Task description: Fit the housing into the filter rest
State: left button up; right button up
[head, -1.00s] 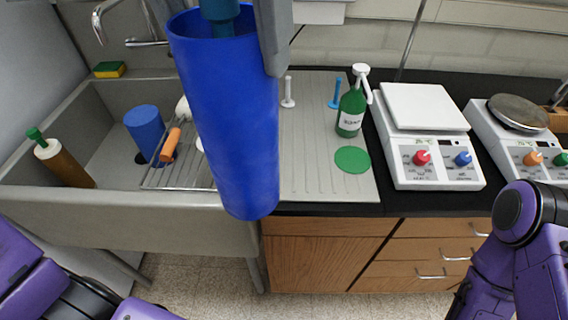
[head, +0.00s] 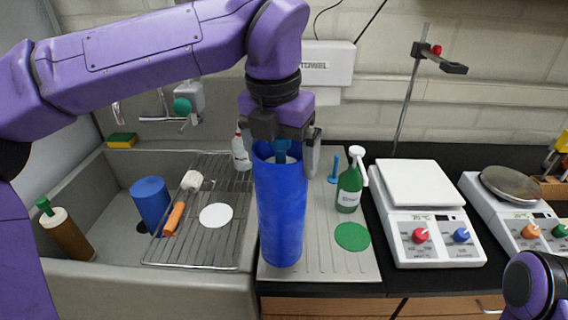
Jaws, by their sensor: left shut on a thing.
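A tall blue cylinder (head: 281,215), which I take to be the housing, is upright in the head view over the front left part of the ribbed drainboard. My left gripper (head: 284,140) is shut on it at its upper rim, with one grey finger along the right side. A teal piece (head: 281,150) shows inside its open top. Its lower end overlaps the board near the front edge; I cannot tell whether it touches. I cannot pick out the filter rest for certain. My right gripper is outside the view; only part of that arm shows at lower right.
A wire rack (head: 190,252) and a shorter blue cylinder (head: 150,203) are in the sink at left. A scale (head: 427,238) stands at right.

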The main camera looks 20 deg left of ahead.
aim_at(281, 208)
pick_arm(q)
jog(key=shift+w+f, duration=0.45)
jog(key=shift+f, duration=0.05)
notch_tip(281, 208, down, 2)
jog(key=shift+w+f+p, duration=0.15)
jog(key=shift+f+p, duration=0.1)
jog(key=shift+p, duration=0.75)
jog(key=shift+f, duration=0.35)
jog(key=o, duration=1.7)
jog(key=shift+f, duration=0.1)
jog(key=shift+c, duration=0.2)
